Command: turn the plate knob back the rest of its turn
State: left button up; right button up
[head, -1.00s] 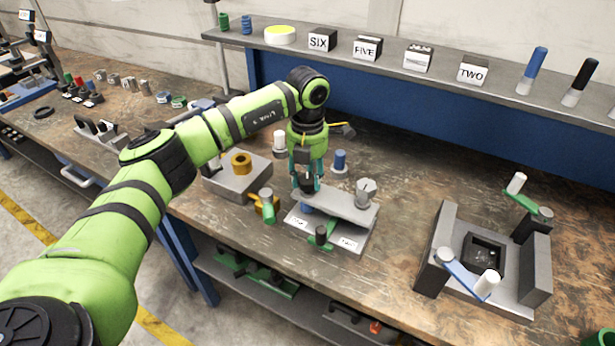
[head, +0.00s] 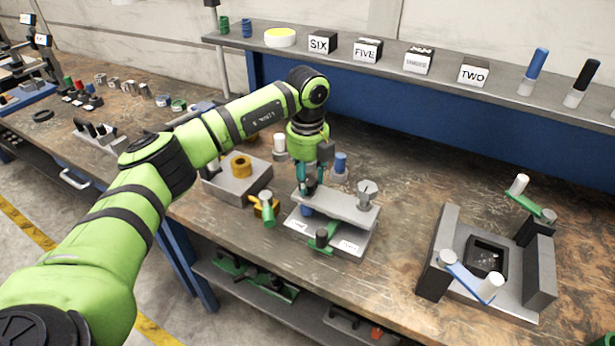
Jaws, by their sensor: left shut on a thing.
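My left gripper (head: 310,186) points down over the plate's left end, shut on a small dark knob (head: 311,187). The fingers hide most of this knob. A blue part (head: 306,211) shows under the plate there. A silver knob (head: 368,193) stands upright on the plate's right end. A dark knob with a green lever (head: 321,237) sits at the front, between two white labels whose words I cannot read. My right gripper is not in view.
A grey block with a yellow ring (head: 241,166) stands left of the fixture, with a green-handled yellow part (head: 267,209) near it. A blue peg (head: 340,165) stands behind. A grey cradle with blue and green levers (head: 536,285) is at the right. Bench between is clear.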

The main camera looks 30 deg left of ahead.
pick_arm(q)
jog(key=n, duration=0.4)
jog(key=shift+s+f+n, duration=0.2)
jog(key=shift+f+n, duration=0.1)
jog(key=shift+f, duration=0.05)
jog(key=n, duration=0.4)
jog(key=shift+d+n, duration=0.1)
jog(key=shift+n, duration=0.2)
jog(key=n, duration=0.4)
jog(key=shift+n, duration=0.3)
jog(key=n+p, duration=0.1)
jog(key=n, duration=0.3)
jog(key=shift+n, duration=0.4)
jog(key=o, duration=1.2)
jog(key=shift+c, duration=0.2)
jog(key=shift+w, duration=0.2)
